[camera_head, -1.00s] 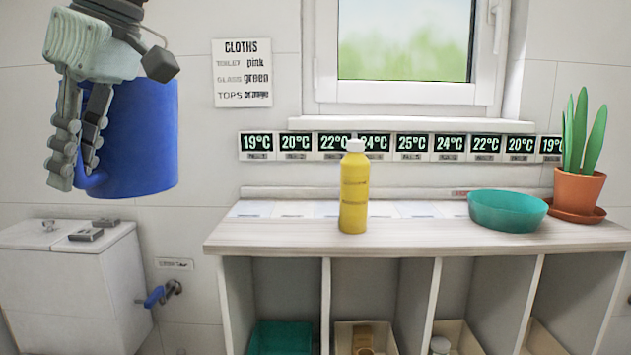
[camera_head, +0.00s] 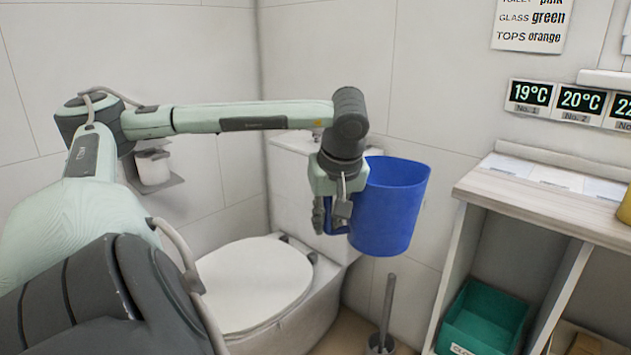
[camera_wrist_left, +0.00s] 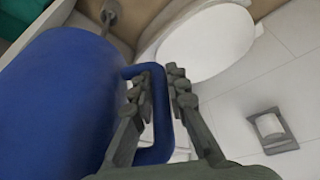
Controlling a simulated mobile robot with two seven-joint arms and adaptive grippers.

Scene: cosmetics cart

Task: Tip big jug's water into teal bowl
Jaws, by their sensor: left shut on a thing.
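The big blue jug (camera_head: 391,208) is held up in the air in front of the toilet tank, roughly upright with its open top upward. My left gripper (camera_head: 329,216) is shut on the jug's handle, at the jug's left side. In the left wrist view the jug (camera_wrist_left: 55,105) fills the left side, and the fingers (camera_wrist_left: 160,95) close around its handle (camera_wrist_left: 163,140). The water inside is hidden. The teal bowl is out of view now; in the earlier head view it stands on the shelf top. My right gripper is not in view.
A white toilet (camera_head: 255,285) stands below the left arm, with a toilet brush (camera_head: 387,310) beside it. The wooden shelf unit (camera_head: 545,205) is at right, with a green bin (camera_head: 480,318) in a lower compartment. A yellow bottle (camera_head: 625,208) shows at the right edge.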

